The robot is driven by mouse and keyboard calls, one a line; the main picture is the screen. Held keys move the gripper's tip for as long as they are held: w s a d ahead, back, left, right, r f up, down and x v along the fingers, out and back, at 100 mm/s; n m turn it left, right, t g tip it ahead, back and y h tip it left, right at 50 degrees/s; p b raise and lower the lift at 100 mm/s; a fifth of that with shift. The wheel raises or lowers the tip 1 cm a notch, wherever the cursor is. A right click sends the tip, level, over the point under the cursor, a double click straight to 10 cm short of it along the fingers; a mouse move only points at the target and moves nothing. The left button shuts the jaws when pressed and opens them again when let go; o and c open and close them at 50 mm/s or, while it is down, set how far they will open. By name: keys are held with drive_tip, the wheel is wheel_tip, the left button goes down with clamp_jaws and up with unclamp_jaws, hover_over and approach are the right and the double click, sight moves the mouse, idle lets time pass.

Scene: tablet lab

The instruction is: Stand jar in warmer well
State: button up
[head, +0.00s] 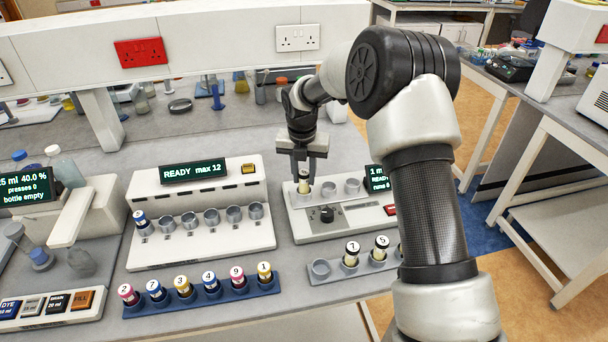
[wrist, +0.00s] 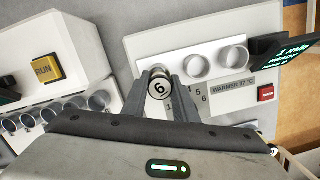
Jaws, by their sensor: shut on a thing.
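The jar (wrist: 159,86) has a pale lid marked 6. My gripper (head: 303,176) is shut on it, one finger on each side. The jar also shows in the head view (head: 304,186), below the fingertips at the leftmost well of the warmer (head: 364,216). The wrist view shows it over that same left end of the white well strip. The jar looks upright; whether its base rests on the well floor is hidden. The middle well (head: 328,188) and right well (head: 352,186) are empty. The warmer (wrist: 190,37) is labelled 37 °C.
A grey rack (head: 335,277) in front holds two jars, marked 7 and 5, beside an empty left hole. A white machine (head: 200,250) reading READY max 12 stands left, with one jar in its row. A blue rack (head: 205,299) with several numbered jars lies before it.

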drive_tip(key=shift+f+b, duration=0.3)
drive_tip(key=shift+f, duration=0.3)
drive_tip(key=o, duration=1.1)
drive_tip(key=shift+o, duration=0.2)
drive_tip(key=shift+r, duration=0.1)
wheel_tip(320, 180, up, 17)
drive_tip(key=s, duration=0.2)
drive_tip(key=shift+s+a, duration=0.25)
